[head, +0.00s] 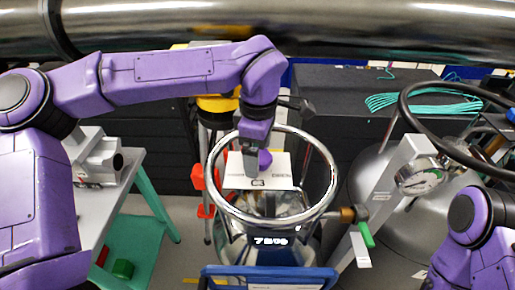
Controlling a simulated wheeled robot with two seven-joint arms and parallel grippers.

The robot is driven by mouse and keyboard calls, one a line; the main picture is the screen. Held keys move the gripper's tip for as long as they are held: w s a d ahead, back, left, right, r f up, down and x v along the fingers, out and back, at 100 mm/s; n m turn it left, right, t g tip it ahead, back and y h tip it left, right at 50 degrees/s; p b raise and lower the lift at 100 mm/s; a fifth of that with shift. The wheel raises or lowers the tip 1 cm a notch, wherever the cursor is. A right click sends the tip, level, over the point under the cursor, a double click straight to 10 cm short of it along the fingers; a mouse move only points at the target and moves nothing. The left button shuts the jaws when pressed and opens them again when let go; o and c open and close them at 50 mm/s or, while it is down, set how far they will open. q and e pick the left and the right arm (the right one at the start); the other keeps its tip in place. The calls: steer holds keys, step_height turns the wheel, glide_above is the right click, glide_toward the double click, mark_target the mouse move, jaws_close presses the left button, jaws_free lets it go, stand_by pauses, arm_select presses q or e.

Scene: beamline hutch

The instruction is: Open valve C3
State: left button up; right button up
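A white plate (236,180) marked "C3" lies inside the steel ring at the middle of the head view. Small print at its two sides is too small to read surely. A small purple knob-like piece (265,158) shows above the plate; I cannot tell whether my finger touches it. My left gripper (251,165) points down over the plate, its grey finger beside the purple piece. Its opening is hidden from this angle. My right arm shows at the lower right, with its gripper out of view.
A round steel ring (212,181) surrounds the plate on a vessel. A green-handled brass valve (365,235) sticks out at right. A grey bench (117,190) is at left. A blue frame (268,271) stands in front.

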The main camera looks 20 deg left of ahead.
arm_select(q)
steer(key=c, duration=1.1)
steer(key=shift+o, duration=0.2)
